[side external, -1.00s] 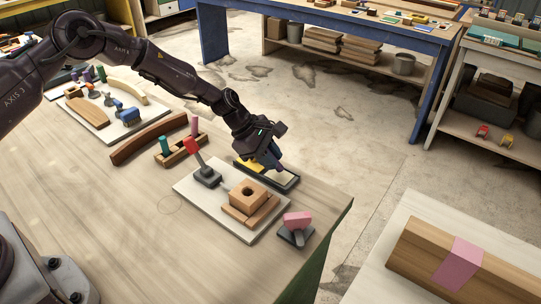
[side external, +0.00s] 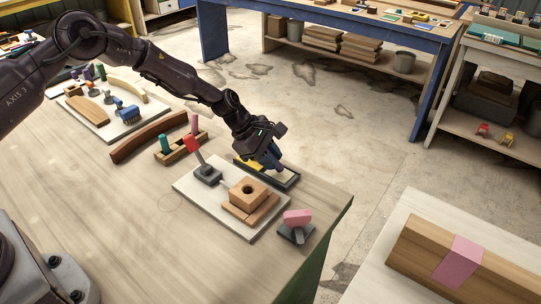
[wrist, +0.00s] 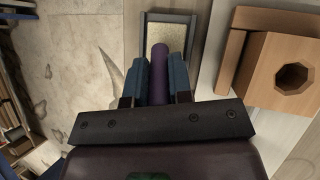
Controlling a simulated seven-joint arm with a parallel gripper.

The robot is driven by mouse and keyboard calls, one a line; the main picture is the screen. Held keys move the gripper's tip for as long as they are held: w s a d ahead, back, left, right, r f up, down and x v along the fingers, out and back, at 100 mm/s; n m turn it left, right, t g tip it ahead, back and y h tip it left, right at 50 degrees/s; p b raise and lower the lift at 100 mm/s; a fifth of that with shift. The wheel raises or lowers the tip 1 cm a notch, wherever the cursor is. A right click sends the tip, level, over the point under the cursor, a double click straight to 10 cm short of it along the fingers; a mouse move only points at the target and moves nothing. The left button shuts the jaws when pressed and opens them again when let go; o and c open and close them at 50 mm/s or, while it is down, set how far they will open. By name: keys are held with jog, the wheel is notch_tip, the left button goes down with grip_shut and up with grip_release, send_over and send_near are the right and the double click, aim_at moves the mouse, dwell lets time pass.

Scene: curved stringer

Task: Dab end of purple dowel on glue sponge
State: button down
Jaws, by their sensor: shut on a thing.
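My gripper (side external: 270,156) is shut on the purple dowel (wrist: 159,70), which sits between the two blue fingers in the wrist view. The dowel points down over the dark-framed tray that holds the pale glue sponge (wrist: 167,38). In the side view the dowel's lower end (side external: 280,168) is at the tray (side external: 291,181), over or on the sponge. I cannot tell whether the end touches the sponge. The rest of the sponge is partly hidden by my gripper in the side view.
A pink-topped tool (side external: 297,224) stands near the table's right edge. A wooden rack (side external: 180,149) holds a teal and a pink dowel.

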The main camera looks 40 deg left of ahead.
aim_at(270, 152)
jog(key=shift+f, duration=0.45)
dwell(1.0)
jog(key=shift+r, duration=3.6)
